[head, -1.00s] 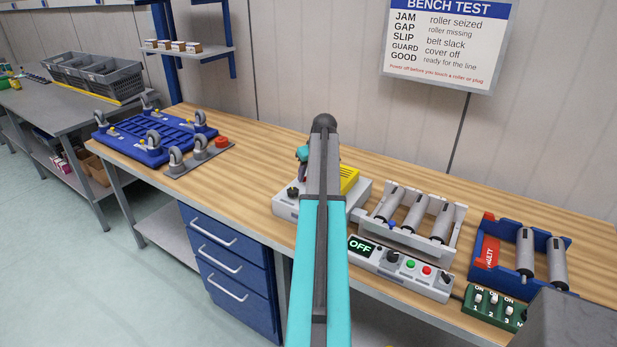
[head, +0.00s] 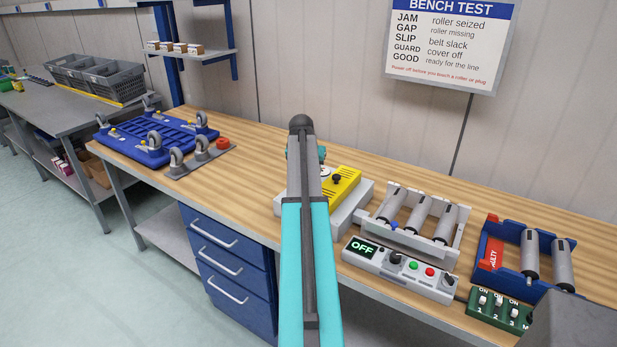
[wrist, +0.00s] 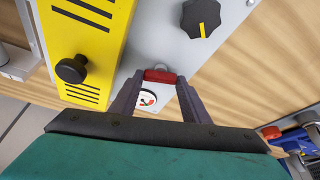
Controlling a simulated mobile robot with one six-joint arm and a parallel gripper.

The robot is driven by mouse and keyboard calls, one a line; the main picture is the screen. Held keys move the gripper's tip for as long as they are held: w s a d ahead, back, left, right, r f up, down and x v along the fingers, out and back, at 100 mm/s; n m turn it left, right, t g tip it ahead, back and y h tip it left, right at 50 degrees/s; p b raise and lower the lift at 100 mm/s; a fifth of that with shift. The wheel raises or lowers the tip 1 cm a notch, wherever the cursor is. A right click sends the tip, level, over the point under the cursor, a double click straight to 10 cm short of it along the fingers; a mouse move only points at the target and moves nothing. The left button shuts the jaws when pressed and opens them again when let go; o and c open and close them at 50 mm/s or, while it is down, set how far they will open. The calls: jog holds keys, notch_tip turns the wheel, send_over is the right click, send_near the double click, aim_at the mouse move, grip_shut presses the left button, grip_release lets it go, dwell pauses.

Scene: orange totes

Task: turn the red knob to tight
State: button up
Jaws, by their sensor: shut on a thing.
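The red knob (wrist: 160,75) is a small red bar on the light grey face of a test unit (wrist: 232,20). My gripper (wrist: 162,78) is shut on it, with one dark finger at each end. A small round white gauge (wrist: 148,98) with a red mark shows between the fingers. In the head view my arm hides the red knob and the gripper tips. The unit's grey base (head: 346,218) shows there to the right of my arm.
A yellow cover (wrist: 85,40) with a black knob (wrist: 71,69) lies close beside my left finger. A black dial (wrist: 202,17) with a yellow mark is beyond the red knob. A roller frame (head: 415,222) and a control box (head: 398,270) reading OFF stand to the right.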

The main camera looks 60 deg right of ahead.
jog(key=shift+w+m+g+b, duration=0.15)
jog(key=shift+m+g, duration=0.2)
jog(key=shift+m, duration=0.45)
jog(key=shift+m+g+b, duration=0.15)
jog(key=shift+m+g, duration=0.2)
jog(key=shift+m, duration=0.75)
jog(key=o, duration=1)
jog(key=shift+o, duration=0.2)
jog(key=b+v, duration=0.3)
jog(key=v, duration=1.1)
jog(key=shift+f, duration=0.1)
jog(key=shift+a+f, duration=0.1)
jog(key=shift+a, duration=0.05)
